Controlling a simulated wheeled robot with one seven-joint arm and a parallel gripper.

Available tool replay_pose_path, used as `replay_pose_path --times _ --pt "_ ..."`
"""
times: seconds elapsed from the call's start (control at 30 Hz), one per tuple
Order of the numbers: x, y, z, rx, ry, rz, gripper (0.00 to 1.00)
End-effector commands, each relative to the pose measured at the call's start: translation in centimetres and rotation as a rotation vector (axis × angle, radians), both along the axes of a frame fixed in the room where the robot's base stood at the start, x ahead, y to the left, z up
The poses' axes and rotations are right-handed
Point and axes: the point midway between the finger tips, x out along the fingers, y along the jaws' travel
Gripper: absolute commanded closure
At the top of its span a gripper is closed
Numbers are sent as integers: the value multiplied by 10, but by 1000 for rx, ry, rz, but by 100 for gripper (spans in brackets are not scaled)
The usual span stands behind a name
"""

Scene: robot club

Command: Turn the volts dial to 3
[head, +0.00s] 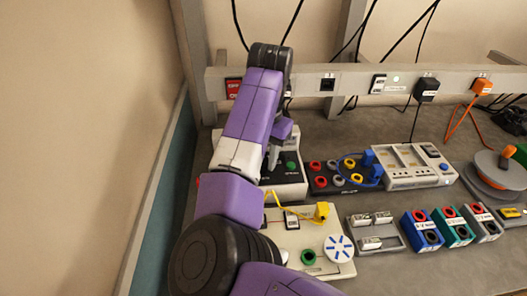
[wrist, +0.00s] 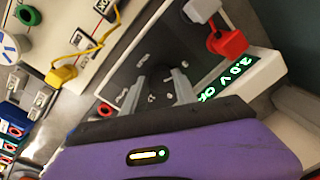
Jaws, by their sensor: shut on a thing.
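The power supply is a pale box with a dark panel, behind my arm in the head view (head: 297,189); its dark panel fills the middle of the wrist view (wrist: 150,62). Its lit green display (wrist: 232,75) reads 2.0 V, with "OF" partly cut off by my wrist. My gripper (wrist: 158,86) reaches down to this panel, its two grey fingers on either side of a small spot with pale markings. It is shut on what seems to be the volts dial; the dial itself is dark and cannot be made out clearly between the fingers. In the head view my gripper (head: 274,152) is partly hidden by my arm.
A red plug (wrist: 228,42) stands close beside the display. A pale board with a yellow plug (head: 321,211) and a blue-white dial (head: 338,248) lies nearer. A dark socket block (head: 333,180) and a pale meter (head: 408,173) stand to the right. The wall is close on the left.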

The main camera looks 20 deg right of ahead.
Motion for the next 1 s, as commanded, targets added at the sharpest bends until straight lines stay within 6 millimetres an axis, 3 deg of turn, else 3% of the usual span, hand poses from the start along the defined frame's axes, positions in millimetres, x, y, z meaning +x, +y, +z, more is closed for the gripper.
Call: replay_pose_path --times 0.47,0.5,0.6,1.0 --pt "0 1 -1 2 3 20 100" --pt "0 1 -1 2 3 20 64" --pt "0 1 -1 2 3 20 44" --pt "0 0 5 1 -1 18 44"
